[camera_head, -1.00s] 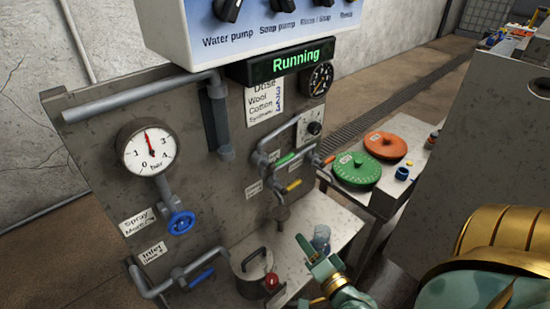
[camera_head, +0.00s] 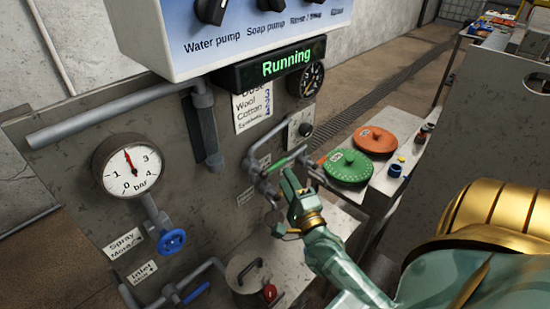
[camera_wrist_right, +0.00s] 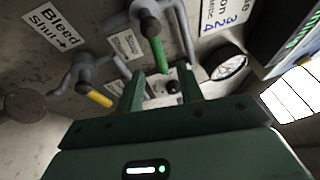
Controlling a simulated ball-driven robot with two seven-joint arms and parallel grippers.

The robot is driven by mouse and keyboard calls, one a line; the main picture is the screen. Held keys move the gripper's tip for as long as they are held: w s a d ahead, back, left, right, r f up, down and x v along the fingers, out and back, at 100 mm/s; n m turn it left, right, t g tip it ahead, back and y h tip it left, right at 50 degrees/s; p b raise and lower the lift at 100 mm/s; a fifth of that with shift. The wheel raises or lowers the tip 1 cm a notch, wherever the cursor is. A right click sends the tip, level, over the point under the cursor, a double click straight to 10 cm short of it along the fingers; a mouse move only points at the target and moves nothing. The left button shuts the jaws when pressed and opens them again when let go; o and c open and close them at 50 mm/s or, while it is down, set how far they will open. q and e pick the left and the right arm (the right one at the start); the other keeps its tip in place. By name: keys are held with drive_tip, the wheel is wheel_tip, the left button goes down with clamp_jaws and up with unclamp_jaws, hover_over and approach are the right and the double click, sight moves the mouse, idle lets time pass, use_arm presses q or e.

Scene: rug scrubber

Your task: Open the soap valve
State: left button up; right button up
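A green valve lever (camera_head: 277,165) sits on the grey pipework of the panel. It also shows in the wrist view (camera_wrist_right: 159,54), hanging from its grey valve body. A yellow lever (camera_wrist_right: 100,98) on another valve is to its left there; in the head view my gripper hides it. My right gripper (camera_head: 297,183) is just below and right of the green lever. In the wrist view its two fingers (camera_wrist_right: 161,90) stand apart with nothing gripped, and the green lever's tip lies between their far ends. My left gripper is out of view.
A label reading Bleed shut (camera_wrist_right: 53,26) is at the upper left. A gauge (camera_head: 131,165), a blue wheel valve (camera_head: 171,241) and a blue lever (camera_head: 196,292) are on the panel's left. Green (camera_head: 347,167) and orange (camera_head: 374,140) lids lie on the bench to the right.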

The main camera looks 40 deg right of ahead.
sight(274, 167)
drive_tip(key=x, duration=0.8)
drive_tip(key=shift+w, duration=0.25)
drive_tip(key=shift+d, duration=0.1)
clamp_jaws()
